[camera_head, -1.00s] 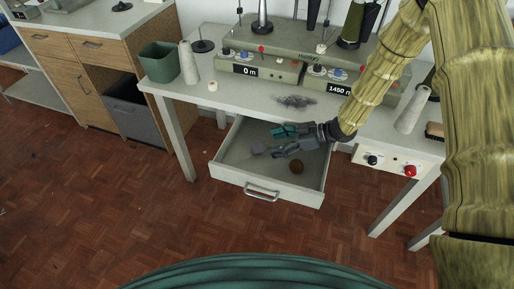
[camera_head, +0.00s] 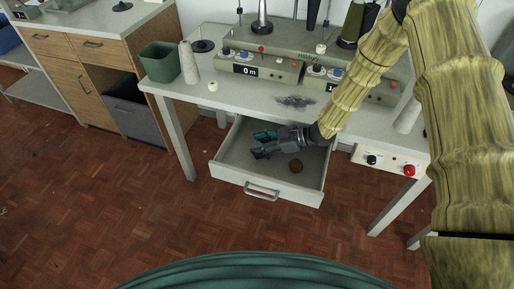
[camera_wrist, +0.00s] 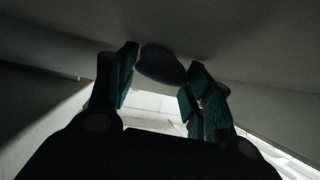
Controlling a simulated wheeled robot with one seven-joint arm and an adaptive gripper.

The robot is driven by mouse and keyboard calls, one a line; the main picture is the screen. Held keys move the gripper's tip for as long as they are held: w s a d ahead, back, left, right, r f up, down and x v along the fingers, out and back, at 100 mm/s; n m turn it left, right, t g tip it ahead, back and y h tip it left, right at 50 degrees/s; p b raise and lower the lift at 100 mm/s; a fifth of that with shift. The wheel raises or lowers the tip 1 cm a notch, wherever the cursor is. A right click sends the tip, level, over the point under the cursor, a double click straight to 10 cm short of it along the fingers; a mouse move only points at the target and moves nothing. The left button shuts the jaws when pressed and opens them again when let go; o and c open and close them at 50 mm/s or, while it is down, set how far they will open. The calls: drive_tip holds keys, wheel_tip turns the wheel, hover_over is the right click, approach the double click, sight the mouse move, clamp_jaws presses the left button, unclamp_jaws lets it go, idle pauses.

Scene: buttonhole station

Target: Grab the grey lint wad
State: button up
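The grey lint wad (camera_wrist: 162,63) shows in the wrist view as a dark rounded lump, just beyond and between my fingertips. My gripper (camera_head: 259,144) is inside the open drawer (camera_head: 266,193), reaching in from the right. Its teal-padded fingers (camera_wrist: 160,78) are spread apart, one on each side of the wad. I cannot tell whether either pad touches it. In the head view the wad is hidden by my gripper.
The drawer walls surround my gripper closely. Above is the bench top (camera_head: 234,101) with a dark fuzzy patch (camera_head: 296,102), a green bin (camera_head: 159,62) and control boxes (camera_head: 258,68).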

drive_tip(key=shift+c, duration=1.3)
